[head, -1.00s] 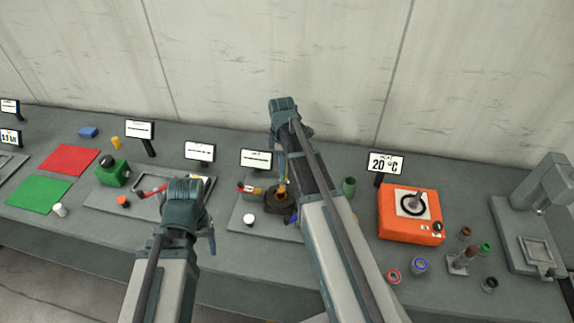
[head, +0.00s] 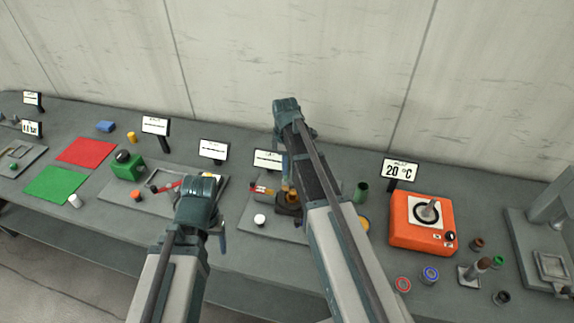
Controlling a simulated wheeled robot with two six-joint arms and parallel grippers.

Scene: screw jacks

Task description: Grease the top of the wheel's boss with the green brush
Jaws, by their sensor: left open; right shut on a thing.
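My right gripper (head: 288,178) points down over the grey plate (head: 262,233) in the middle of the bench. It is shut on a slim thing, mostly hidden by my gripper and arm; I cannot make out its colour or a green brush. Just below is a dark, wheel-like round part (head: 286,210) with a brownish-orange upright piece (head: 292,196). Whether the held thing touches it, I cannot tell. Thin pieces with red and pale ends (head: 262,190) lie to its left. My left gripper (head: 222,246) is open and empty, in front of the left plate.
An orange heater box (head: 408,237) with a 20 °C sign stands to the right. A green block (head: 127,170), red mat (head: 86,151) and green mat (head: 57,185) are at left. Several small rings and cylinders lie front right.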

